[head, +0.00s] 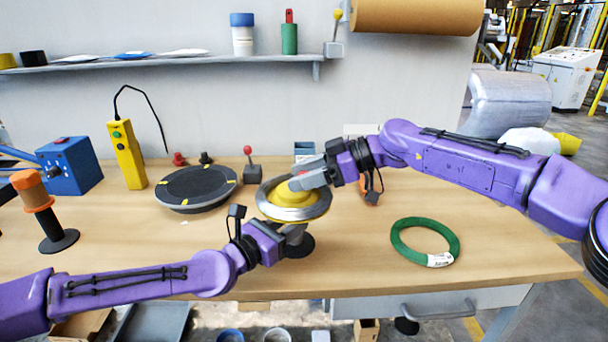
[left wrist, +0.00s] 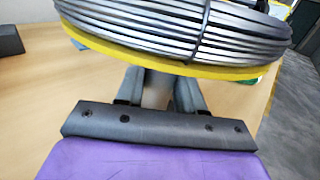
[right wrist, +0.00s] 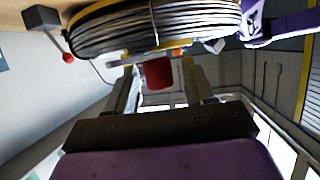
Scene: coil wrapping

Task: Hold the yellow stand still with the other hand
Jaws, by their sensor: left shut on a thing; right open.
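The yellow stand (head: 292,193) has a yellow hub and plate, with a grey wire coil (head: 266,207) around the hub. Its dark round base (head: 300,247) rests on the table. The left wrist view shows the coil (left wrist: 180,30) above the yellow plate rim (left wrist: 185,67). My left gripper (head: 292,232) is shut on the stand's grey post (left wrist: 156,92) just under the plate. My right gripper (head: 308,180) is open at the hub's upper right. In the right wrist view a red cylindrical thing (right wrist: 158,75) shows between its fingers; I cannot tell how near it is.
A black turntable (head: 195,187) with yellow marks lies left of the stand. A green ring (head: 424,241) lies at right. A yellow control box (head: 126,155), a blue box (head: 70,168) and an orange-topped post (head: 40,205) stand at left. The front middle table is clear.

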